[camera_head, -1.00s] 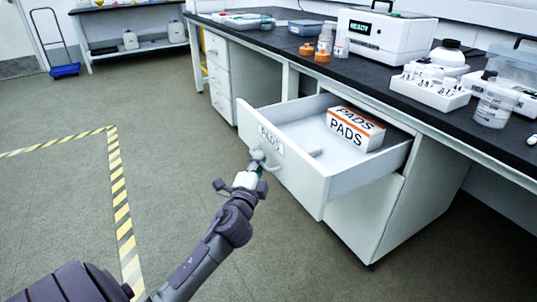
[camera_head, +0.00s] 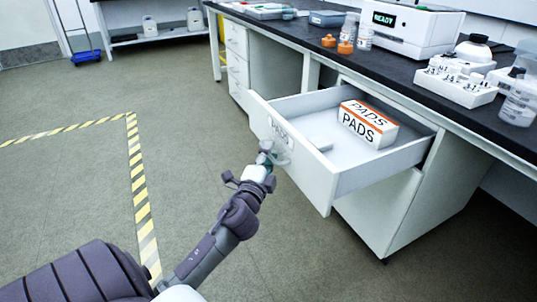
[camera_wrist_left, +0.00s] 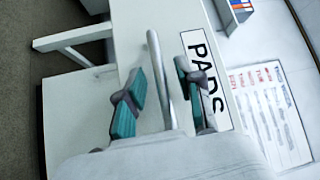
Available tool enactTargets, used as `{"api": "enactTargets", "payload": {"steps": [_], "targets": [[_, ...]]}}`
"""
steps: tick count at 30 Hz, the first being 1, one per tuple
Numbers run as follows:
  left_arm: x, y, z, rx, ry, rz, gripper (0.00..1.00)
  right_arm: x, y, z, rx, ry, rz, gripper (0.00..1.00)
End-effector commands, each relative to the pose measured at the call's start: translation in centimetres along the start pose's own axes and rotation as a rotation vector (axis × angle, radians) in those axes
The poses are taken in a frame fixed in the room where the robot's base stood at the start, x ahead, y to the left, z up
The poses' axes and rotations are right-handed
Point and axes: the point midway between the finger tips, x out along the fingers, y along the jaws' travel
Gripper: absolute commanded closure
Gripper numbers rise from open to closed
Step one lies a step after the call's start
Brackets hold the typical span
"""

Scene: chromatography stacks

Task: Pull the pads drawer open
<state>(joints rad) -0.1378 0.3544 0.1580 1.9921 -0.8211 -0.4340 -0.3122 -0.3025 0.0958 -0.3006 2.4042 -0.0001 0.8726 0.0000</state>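The pads drawer (camera_head: 315,182) is white and stands well out of the cabinet under the bench. Its front bears a PADS label (camera_head: 281,132), which also shows in the left wrist view (camera_wrist_left: 207,80). A white and orange PADS box (camera_head: 367,123) lies inside it. My left gripper (camera_head: 270,155) is at the drawer front. In the left wrist view, its two teal-padded fingers (camera_wrist_left: 158,88) stand apart on either side of the bar handle (camera_wrist_left: 155,50), with visible gaps between pads and bar. My right gripper is out of view.
The dark bench top (camera_head: 462,117) above carries a white READY instrument (camera_head: 415,32), a vial rack (camera_head: 455,87) and several containers. Another drawer stack (camera_head: 238,65) stands farther left. The floor (camera_head: 75,185) left of the drawer is clear, with yellow striped tape (camera_head: 139,185).

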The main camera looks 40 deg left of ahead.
Motion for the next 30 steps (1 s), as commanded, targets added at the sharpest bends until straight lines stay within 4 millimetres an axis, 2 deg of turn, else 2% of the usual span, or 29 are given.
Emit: {"api": "enactTargets", "payload": {"steps": [7, 10, 24, 30], "targets": [[-0.1, -0.1, 0.0, 0.000, -0.001, -0.001, 0.64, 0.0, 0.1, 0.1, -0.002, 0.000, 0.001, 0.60], [-0.9, 0.0, 0.0, -0.001, 0.000, 0.000, 0.64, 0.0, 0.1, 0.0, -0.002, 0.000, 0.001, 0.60], [-10.0, 0.0, 0.1, -0.001, -0.004, 0.002, 0.64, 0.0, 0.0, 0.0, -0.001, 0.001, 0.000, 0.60], [-11.8, 0.0, 0.0, -0.001, -0.002, 0.000, 0.64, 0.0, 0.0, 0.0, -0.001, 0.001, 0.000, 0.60]]}}
